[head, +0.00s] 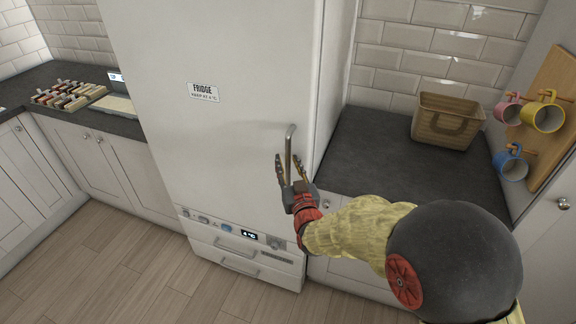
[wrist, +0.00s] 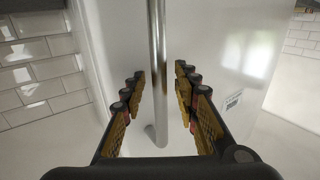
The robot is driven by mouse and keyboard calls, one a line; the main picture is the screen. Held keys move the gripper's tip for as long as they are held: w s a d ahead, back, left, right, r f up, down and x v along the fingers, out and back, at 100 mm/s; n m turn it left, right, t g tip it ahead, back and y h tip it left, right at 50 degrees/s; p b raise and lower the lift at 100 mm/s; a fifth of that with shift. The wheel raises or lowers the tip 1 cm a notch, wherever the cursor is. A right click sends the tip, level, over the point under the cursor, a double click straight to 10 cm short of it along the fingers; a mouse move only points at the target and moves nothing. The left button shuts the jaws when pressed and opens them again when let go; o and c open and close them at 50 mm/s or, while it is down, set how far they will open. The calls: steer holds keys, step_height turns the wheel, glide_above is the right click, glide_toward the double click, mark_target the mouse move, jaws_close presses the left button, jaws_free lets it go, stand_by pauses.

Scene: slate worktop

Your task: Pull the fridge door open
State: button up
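The white fridge door (head: 215,130) stands shut, with a "FRIDGE" label (head: 203,92) on its front. Its upright metal bar handle (head: 290,138) is near the door's right edge. My gripper (head: 288,166) is at the handle's lower part, its fingers on either side of the bar. In the wrist view the handle (wrist: 157,55) runs between the two open fingers of my gripper (wrist: 160,82). A gap shows on each side of the bar. In the head view the fingers partly hide the handle's lower end.
A control panel (head: 250,236) and drawers are below the door. Right of the fridge, a wicker basket (head: 447,121) stands on the dark worktop (head: 375,150). Several mugs hang on a wooden board (head: 553,125). A rack of small jars (head: 68,95) is at the left. The floor (head: 120,265) in front is clear.

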steer(key=shift+w, duration=0.1)
steer(key=shift+c, duration=1.1)
jaws_close()
